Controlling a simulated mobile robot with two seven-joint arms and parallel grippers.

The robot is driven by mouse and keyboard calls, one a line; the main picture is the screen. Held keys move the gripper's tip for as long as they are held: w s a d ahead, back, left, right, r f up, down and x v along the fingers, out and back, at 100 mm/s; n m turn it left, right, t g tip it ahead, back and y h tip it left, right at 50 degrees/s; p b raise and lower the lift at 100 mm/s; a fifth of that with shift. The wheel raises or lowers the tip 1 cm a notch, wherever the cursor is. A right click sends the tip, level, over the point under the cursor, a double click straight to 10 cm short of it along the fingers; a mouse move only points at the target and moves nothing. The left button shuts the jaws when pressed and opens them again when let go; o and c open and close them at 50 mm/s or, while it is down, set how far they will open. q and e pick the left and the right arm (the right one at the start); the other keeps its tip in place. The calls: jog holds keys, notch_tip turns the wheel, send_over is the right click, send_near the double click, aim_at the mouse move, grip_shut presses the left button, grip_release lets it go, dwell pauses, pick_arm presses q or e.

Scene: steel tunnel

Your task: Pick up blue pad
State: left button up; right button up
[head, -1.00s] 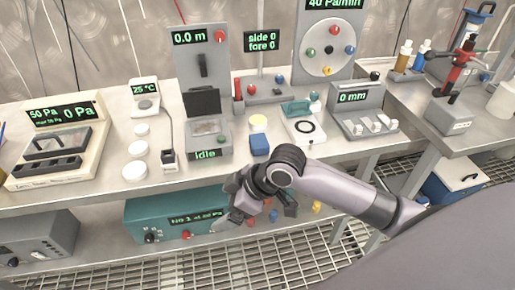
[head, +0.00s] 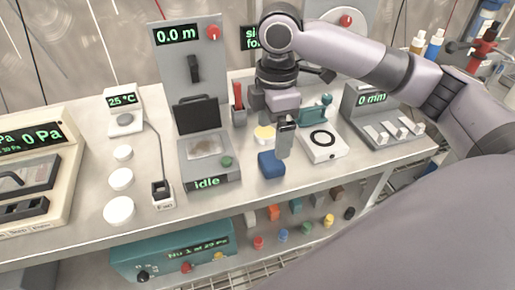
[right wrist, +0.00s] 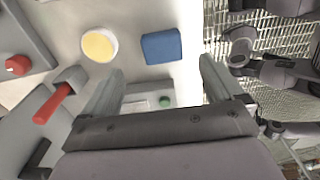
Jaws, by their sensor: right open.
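The blue pad (head: 270,164) is a small block on the bench top near its front edge, in front of a pale yellow disc and right of the "idle" device. In the right wrist view the blue pad (right wrist: 161,46) lies flat, beyond the fingertips and apart from them. My right gripper (head: 276,128) points down just above and behind the pad in the head view. Its fingers are spread with nothing between them in the right wrist view (right wrist: 160,85). My left gripper is not seen in the head view.
The yellow disc (head: 264,134) is close to the pad. The "idle" device (head: 212,180) stands to the left. A white plate with a black ring (head: 323,157) and the "0 mm" device (head: 372,128) stand to the right. The bench front edge is close to the pad.

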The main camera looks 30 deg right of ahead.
aim_at(272, 159)
jog(key=shift+w, duration=0.2)
jog(key=shift+f, duration=0.4)
jog(key=f, duration=0.1)
jog(key=f+b, duration=0.1)
jog(key=f, duration=0.3)
jog(key=shift+s+a+f, duration=0.1)
jog(key=shift+s+f, duration=0.15)
jog(key=shift+s, duration=0.15)
jog(key=shift+f+b, duration=0.3)
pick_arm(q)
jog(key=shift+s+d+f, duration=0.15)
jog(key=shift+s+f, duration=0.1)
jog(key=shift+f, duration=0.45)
pick_arm(e)
jog(key=c, duration=1.1)
jog(key=shift+r, duration=0.1)
